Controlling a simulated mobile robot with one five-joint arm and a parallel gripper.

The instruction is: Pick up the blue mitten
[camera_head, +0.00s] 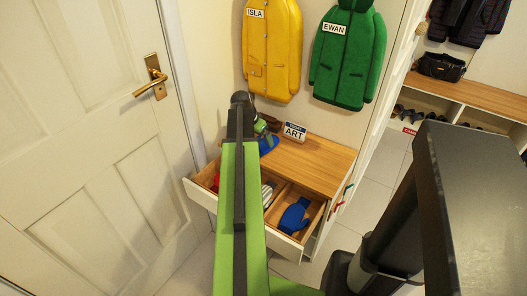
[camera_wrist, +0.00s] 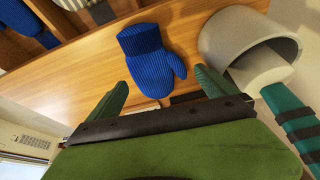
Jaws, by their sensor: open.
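A blue knitted mitten (camera_wrist: 150,58) lies on a wooden surface in the wrist view, cuff toward the top and thumb to the right. My gripper (camera_wrist: 165,88) is open, its two green fingers either side of the mitten's lower end; I cannot tell whether they touch it. In the head view a blue patch (camera_head: 268,144) shows on the cabinet top (camera_head: 315,163) beside my gripper (camera_head: 262,128), partly hidden by my arm. Another blue mitten (camera_head: 293,215) lies in the right compartment of the open drawer.
The drawer (camera_head: 289,245) juts out below the cabinet top, with red and striped items in other compartments. A pale hollow cylinder (camera_wrist: 225,40) is close right of the mitten. Yellow (camera_head: 272,50) and green (camera_head: 347,55) coats hang above.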

